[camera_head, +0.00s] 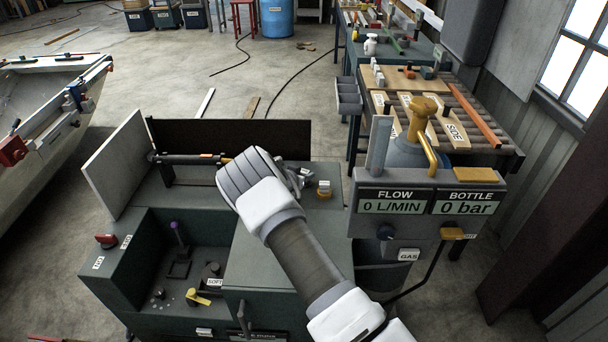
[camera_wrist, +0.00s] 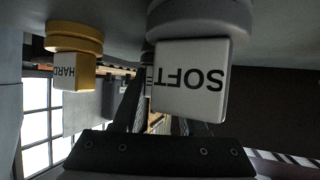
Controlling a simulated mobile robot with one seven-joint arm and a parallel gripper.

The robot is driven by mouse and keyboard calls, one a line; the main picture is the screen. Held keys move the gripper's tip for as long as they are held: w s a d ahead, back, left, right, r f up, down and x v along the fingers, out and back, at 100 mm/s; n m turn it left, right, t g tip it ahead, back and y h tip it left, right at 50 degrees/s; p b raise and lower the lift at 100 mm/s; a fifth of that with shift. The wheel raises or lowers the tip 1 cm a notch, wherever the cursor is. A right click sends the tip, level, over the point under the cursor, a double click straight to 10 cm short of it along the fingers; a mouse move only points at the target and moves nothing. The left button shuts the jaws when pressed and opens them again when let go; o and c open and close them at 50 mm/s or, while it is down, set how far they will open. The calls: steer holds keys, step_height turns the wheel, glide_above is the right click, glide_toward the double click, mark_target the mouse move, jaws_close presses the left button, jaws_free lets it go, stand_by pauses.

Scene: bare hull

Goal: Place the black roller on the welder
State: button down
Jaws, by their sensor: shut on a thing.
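The welder (camera_head: 258,262) is the green-grey machine below and left of my arm in the head view. My gripper (camera_head: 295,180) is low over its top, by the back right corner. In the wrist view my gripper (camera_wrist: 160,118) is shut on a dark piece, which I take for the black roller (camera_wrist: 149,52). It is mostly hidden behind a grey piece with a white block marked SOFT (camera_wrist: 190,80). A yellow piece with a white block marked HARD (camera_wrist: 74,68) stands to the left there, and in the head view it stands right of my gripper (camera_head: 323,190).
The gas unit (camera_head: 425,205), with FLOW and BOTTLE displays and a yellow-topped bottle, stands close on the right. A pale panel (camera_head: 117,165) and a dark panel (camera_head: 235,135) rise at the welder's left and back. A roller bench (camera_head: 485,150) lies beyond.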

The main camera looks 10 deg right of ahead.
steer(key=shift+f, duration=0.2)
steer(key=shift+c, duration=2.2)
jaws_free()
steer(key=shift+r, duration=0.1)
